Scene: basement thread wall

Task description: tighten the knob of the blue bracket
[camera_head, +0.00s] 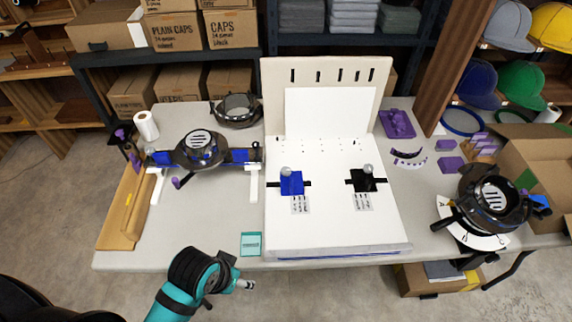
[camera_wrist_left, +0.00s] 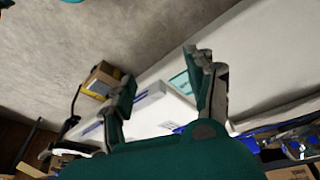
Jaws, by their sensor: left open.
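The blue bracket (camera_head: 291,185) sits on the white board (camera_head: 328,225), left of its middle, on a dark strip. Its pale round knob (camera_head: 286,171) is on its upper part; how tight it is cannot be told. A similar black bracket (camera_head: 363,183) with a grey knob (camera_head: 368,169) is to the right. My left gripper (camera_head: 237,271) is in front of the table's front edge, apart from and to the lower left of the blue bracket. In the left wrist view its fingers (camera_wrist_left: 160,72) are spread with nothing between them. My right gripper is not in view.
A teal square (camera_head: 251,244) lies at the table's front edge, close to my left gripper. A clamp-like press (camera_head: 200,148) stands at the left, another machine (camera_head: 492,195) at the right. The board's upright back panel (camera_head: 272,85) rises behind. The board's front is clear.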

